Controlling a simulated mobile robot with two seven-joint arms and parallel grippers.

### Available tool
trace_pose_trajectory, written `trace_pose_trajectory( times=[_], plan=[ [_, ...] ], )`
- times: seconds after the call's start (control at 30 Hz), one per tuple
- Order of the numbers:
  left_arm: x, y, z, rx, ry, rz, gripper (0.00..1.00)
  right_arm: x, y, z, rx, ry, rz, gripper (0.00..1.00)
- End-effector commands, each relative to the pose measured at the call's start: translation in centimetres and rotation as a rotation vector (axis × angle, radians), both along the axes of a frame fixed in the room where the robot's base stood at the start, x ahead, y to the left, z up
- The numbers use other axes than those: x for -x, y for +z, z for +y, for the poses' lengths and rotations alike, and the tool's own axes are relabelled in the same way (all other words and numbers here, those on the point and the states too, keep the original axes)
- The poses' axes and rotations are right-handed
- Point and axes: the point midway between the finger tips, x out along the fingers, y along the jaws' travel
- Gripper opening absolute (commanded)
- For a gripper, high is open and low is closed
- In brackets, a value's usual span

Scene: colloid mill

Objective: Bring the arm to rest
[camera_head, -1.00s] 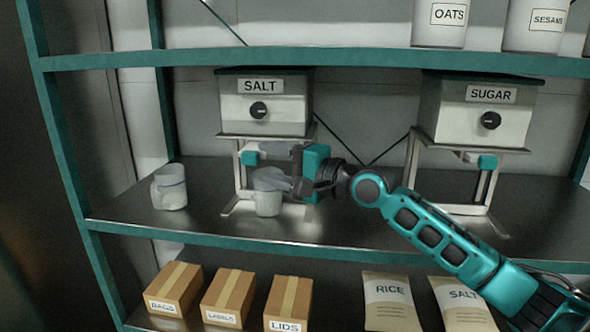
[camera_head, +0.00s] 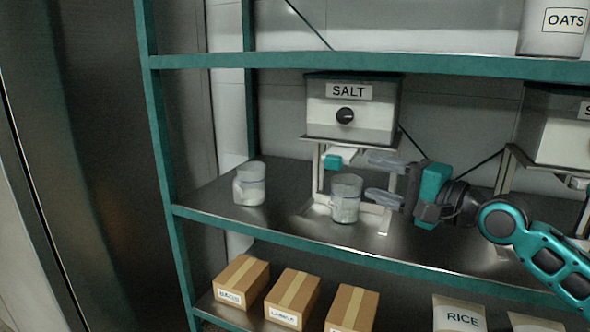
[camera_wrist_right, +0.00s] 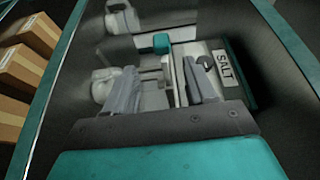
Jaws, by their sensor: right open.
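My right gripper (camera_head: 376,177) is open and empty, its two fingers pointing left at the middle shelf. It also shows in the right wrist view (camera_wrist_right: 158,88). Its fingertips are just right of a grey-white mug (camera_head: 345,200), which stands upright below the salt dispenser (camera_head: 350,110). In the wrist view this mug (camera_wrist_right: 102,88) is partly hidden behind a finger. The dispenser has a black knob and a teal part (camera_head: 333,162) under it. My right arm reaches in from the right. My left gripper is not in view.
A second mug (camera_head: 249,184) stands farther left on the shelf (camera_head: 290,222). A second dispenser (camera_head: 556,125) is at right, partly cut off. The teal left post (camera_head: 160,140) and the upper shelf edge (camera_head: 400,66) bound the space. Cardboard boxes (camera_head: 295,295) sit below.

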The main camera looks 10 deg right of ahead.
Motion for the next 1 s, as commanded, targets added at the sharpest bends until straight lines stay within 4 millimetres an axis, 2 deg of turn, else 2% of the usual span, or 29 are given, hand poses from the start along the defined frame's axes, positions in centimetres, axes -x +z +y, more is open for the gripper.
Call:
trace_pose_trajectory(
  times=[0.07,0.13,0.27,0.3,0.4,0.47,0.5,0.6,0.7,0.8,0.9,1.0],
  plan=[
    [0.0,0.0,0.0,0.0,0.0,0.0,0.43,0.0,-1.9,0.4,0.034,-0.004,-0.002,0.55],
    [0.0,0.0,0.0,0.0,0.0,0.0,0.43,0.2,-4.7,1.0,0.103,-0.013,-0.018,0.55],
    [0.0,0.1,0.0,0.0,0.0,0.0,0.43,1.5,-12.5,2.5,0.32,-0.039,-0.065,0.55],
    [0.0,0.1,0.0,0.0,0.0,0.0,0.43,2.3,-15.2,3.1,0.399,-0.046,-0.08,0.55],
    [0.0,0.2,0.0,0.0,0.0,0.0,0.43,4.9,-21.4,4.2,0.608,-0.055,-0.112,0.55],
    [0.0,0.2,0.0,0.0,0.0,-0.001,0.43,6.9,-24.8,4.8,0.735,-0.053,-0.125,0.55],
    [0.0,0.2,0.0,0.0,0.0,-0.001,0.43,8.4,-27.1,5.2,0.823,-0.047,-0.132,0.55],
    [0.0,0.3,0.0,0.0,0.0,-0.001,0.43,12.6,-32.1,6.0,1.046,-0.015,-0.14,0.55],
    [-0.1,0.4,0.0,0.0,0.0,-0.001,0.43,16.8,-36.0,6.6,1.249,0.037,-0.14,0.55],
    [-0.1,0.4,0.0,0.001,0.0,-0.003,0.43,20.3,-38.6,6.9,1.409,0.098,-0.14,0.55],
    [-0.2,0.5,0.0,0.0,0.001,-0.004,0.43,22.6,-40.1,7.1,1.515,0.148,-0.141,0.55],
    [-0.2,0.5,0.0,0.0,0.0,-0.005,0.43,23.7,-40.7,7.2,1.568,0.175,-0.145,0.55]
  ],
)
